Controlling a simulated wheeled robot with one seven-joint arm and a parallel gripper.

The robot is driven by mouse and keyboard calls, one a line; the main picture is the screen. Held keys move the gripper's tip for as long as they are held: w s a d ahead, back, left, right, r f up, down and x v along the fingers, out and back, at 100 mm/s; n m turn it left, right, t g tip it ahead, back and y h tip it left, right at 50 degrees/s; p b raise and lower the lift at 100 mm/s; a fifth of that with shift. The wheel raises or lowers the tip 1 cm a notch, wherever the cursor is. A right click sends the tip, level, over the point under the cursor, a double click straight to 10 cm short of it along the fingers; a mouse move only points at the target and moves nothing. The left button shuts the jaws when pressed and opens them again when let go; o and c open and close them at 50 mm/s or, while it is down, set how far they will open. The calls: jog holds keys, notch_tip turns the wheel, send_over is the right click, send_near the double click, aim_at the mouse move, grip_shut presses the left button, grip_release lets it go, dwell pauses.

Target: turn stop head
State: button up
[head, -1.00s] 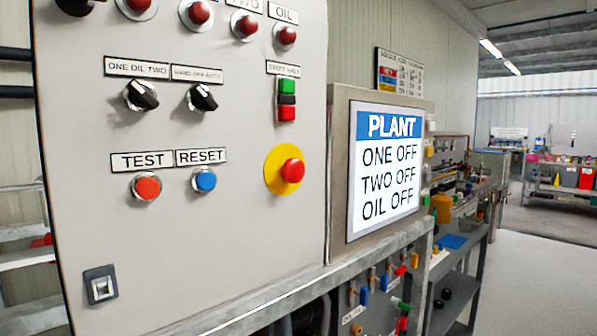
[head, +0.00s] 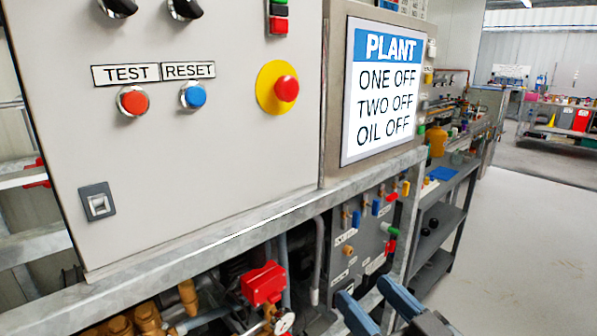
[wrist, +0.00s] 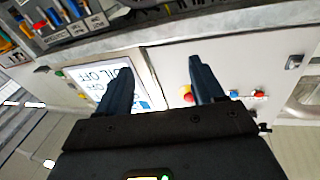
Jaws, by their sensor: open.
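The stop head is a red mushroom button (head: 286,88) on a yellow round plate (head: 266,98), at the right side of the grey control panel (head: 225,130). In the wrist view the red head (wrist: 188,97) shows small, beside the right finger, which partly covers the area around it. My gripper (head: 366,289) is at the bottom of the head view, with two blue-grey fingers apart and nothing between them. It is below and to the right of the stop head, clear of it. The fingers also show in the wrist view (wrist: 161,67), pointing toward the panel face.
The PLANT screen (head: 384,90) stands right of the panel and reads one, two and oil off. A galvanised rail (head: 215,222) runs below both. Open floor (head: 530,240) lies to the right.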

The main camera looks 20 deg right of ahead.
jog(key=w+r+n+t+y, duration=0.2)
jog(key=w+r+y, duration=0.1)
jog(key=w+r, duration=0.55)
jog(key=n+y, duration=0.4)
jog(key=n, duration=0.1)
send_near(292, 92)
jog(key=p+x, duration=0.2)
jog(key=x, duration=0.5)
jog(key=shift+w+r, duration=0.15)
jog(key=shift+r, duration=0.05)
jog(key=shift+w+a+r, duration=0.1)
jog(key=shift+w+a, duration=0.2)
jog(key=shift+w, duration=0.25)
jog(key=shift+c, duration=0.5)
